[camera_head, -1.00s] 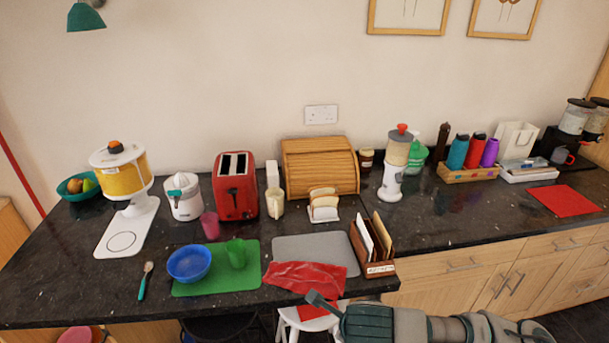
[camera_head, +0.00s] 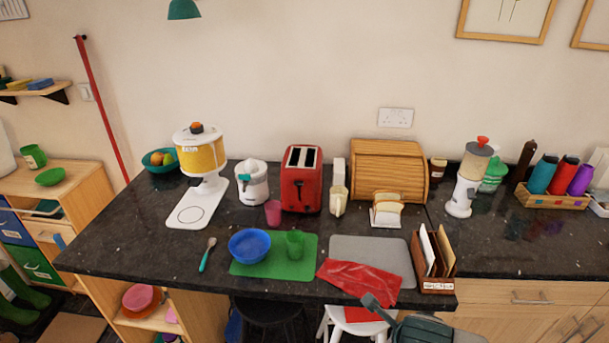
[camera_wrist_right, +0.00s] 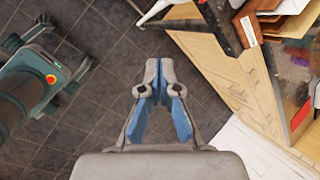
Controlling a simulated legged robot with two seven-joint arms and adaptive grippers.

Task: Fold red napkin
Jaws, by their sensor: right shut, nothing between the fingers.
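The red napkin (camera_head: 358,281) lies crumpled and creased across the front part of the grey mat (camera_head: 372,246), reaching the counter's front edge. Its lower right corner is close to my arm at the bottom of the head view. My right gripper (camera_wrist_right: 152,68) shows in the right wrist view, with its blue-padded fingers meeting at the tips and nothing between them. It is over the tiled floor in front of the counter, apart from the napkin. My left gripper is not in view.
A green mat (camera_head: 272,270) with a blue bowl (camera_head: 249,246) and green cup (camera_head: 295,244) lies left of the napkin. A letter rack (camera_head: 432,262) stands at its right. The toaster (camera_head: 301,180) stands behind.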

